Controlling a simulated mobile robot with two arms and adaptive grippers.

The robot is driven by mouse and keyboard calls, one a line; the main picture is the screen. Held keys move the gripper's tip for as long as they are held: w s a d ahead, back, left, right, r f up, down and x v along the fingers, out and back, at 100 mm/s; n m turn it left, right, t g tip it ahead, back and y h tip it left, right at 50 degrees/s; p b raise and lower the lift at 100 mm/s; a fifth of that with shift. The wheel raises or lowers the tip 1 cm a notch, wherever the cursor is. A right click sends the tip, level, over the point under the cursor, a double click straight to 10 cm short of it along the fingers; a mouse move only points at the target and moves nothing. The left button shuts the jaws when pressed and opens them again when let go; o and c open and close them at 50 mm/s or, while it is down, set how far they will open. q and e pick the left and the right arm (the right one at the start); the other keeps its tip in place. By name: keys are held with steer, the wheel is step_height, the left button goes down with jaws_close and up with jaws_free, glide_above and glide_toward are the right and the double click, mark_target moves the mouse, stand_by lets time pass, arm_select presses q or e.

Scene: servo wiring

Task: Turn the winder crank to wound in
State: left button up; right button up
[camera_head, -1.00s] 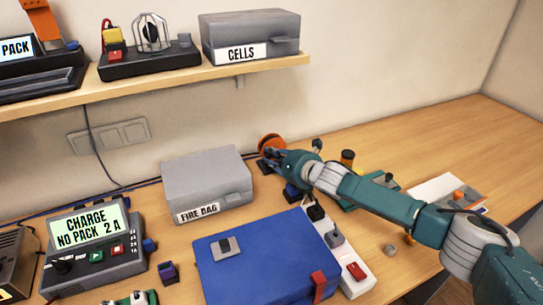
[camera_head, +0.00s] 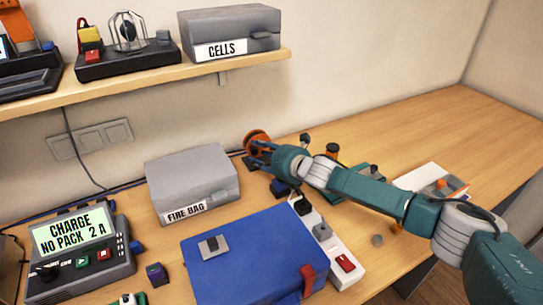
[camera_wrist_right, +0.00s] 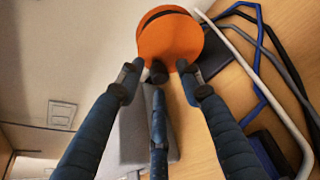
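The winder has an orange reel (camera_head: 255,137) and stands at the back of the bench, right of the fire bag case. In the right wrist view the reel (camera_wrist_right: 170,42) is at the top, with a short dark knob (camera_wrist_right: 158,72) on its near side, which looks like the crank handle. My right gripper (camera_head: 262,151) is at the reel and partly hides it. In the wrist view its fingers (camera_wrist_right: 158,82) are spread around the knob with gaps beside it; the middle finger is just below it. Contact is unclear. My left gripper is not in view.
A grey fire bag case (camera_head: 190,180) and a blue case (camera_head: 255,255) stand left and in front of the winder. A white power strip (camera_head: 335,245) lies beside the blue case. Cables (camera_wrist_right: 265,60) run close to the reel. The bench at the far right is clear.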

steer(key=v, duration=1.1)
steer(key=shift+d, duration=0.3)
steer(key=shift+w, duration=0.1)
